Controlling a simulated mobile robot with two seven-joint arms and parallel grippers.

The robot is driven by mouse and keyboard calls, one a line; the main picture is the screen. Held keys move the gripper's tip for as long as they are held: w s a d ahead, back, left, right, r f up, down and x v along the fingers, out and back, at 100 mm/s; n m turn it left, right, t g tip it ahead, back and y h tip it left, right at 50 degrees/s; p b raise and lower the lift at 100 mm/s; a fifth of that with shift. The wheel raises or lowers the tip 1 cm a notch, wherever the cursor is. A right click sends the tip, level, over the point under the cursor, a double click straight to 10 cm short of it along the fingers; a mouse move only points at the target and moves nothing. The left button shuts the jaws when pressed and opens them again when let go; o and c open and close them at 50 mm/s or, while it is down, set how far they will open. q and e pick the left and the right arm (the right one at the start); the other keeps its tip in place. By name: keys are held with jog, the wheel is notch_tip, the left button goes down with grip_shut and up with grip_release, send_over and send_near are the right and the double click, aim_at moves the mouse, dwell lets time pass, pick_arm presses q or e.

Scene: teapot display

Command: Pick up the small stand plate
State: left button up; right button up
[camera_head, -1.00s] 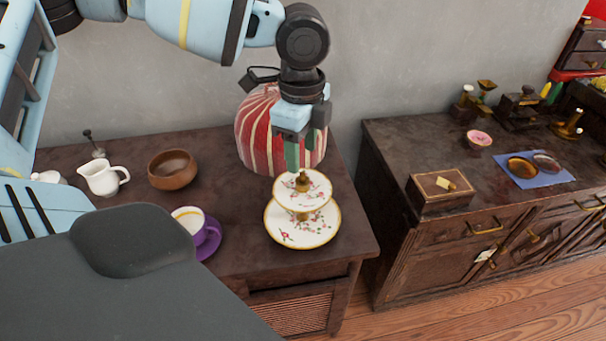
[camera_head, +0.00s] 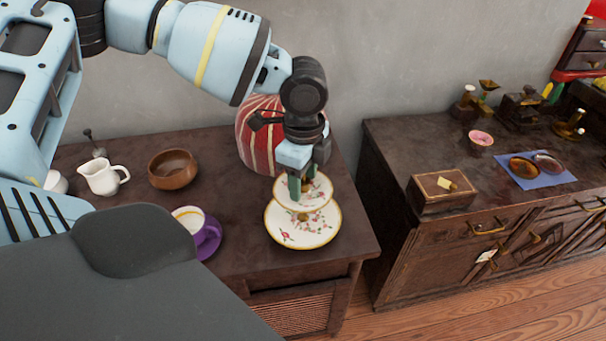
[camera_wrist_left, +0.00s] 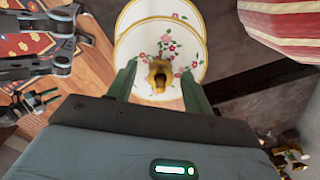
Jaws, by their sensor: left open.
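The small upper stand plate (camera_head: 318,190) is white with a gold rim and painted flowers. It sits above the larger lower plate (camera_head: 302,236) of a two-tier stand on the dark cabinet. My left gripper (camera_head: 298,186) points down over the upper plate, around its gold knob. In the left wrist view the open fingers (camera_wrist_left: 158,86) lie on either side of the gold knob (camera_wrist_left: 160,76), with gaps visible; the upper plate (camera_wrist_left: 150,45) is below. Dark mechanical parts, perhaps my right gripper (camera_wrist_left: 38,103), show at the left of that view; their jaw state is unclear.
A red-and-white striped jar (camera_head: 258,135) stands close behind the stand. A second cabinet (camera_head: 400,150) with a wooden box (camera_head: 442,190) is to the right.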

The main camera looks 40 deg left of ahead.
pick_arm(q)
jog(key=shift+c, duration=0.2)
grip_shut()
